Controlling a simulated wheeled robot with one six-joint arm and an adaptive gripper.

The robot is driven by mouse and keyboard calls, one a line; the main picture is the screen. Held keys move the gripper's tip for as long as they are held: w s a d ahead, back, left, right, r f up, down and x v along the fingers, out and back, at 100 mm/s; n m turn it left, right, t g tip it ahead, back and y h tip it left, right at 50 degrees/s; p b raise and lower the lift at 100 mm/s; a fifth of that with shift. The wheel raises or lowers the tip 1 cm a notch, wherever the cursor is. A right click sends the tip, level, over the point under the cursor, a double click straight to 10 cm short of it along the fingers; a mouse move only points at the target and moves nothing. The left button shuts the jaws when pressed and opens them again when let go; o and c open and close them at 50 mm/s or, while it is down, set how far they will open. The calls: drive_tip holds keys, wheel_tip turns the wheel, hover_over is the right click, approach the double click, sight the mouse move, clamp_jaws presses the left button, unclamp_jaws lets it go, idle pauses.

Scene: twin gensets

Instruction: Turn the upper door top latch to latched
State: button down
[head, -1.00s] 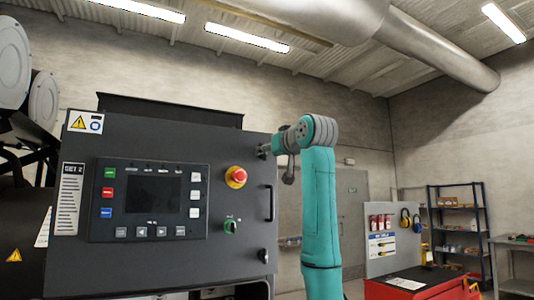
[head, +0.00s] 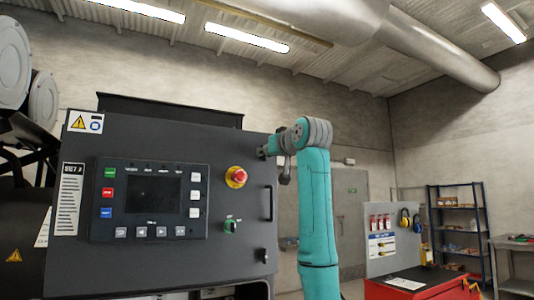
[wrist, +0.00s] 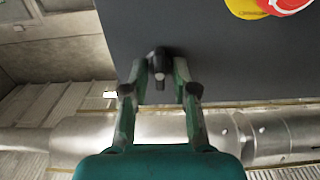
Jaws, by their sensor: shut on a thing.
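The upper door top latch (wrist: 158,62) is a small dark knob with a pale round spot, on the dark door panel (wrist: 220,50) in the wrist view. My gripper (wrist: 161,78) is shut on it, one finger on each side. In the head view my gripper (head: 266,150) reaches the panel's upper right edge, and it hides most of the latch there. The latch's exact turn angle is hard to tell.
A red tool cabinet (head: 425,285) stands at the right.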

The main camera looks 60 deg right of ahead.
drive_tip(key=shift+m, duration=0.3)
drive_tip(key=shift+s+d+f+m, duration=0.1)
drive_tip(key=shift+f+m, duration=0.05)
drive_tip(key=shift+m, duration=4.1)
drive_tip(key=shift+d+f+m, duration=0.1)
drive_tip(key=shift+m, duration=4.15)
drive_tip(key=c, duration=0.9)
unclamp_jaws()
drive_tip(key=shift+s+a, duration=0.1)
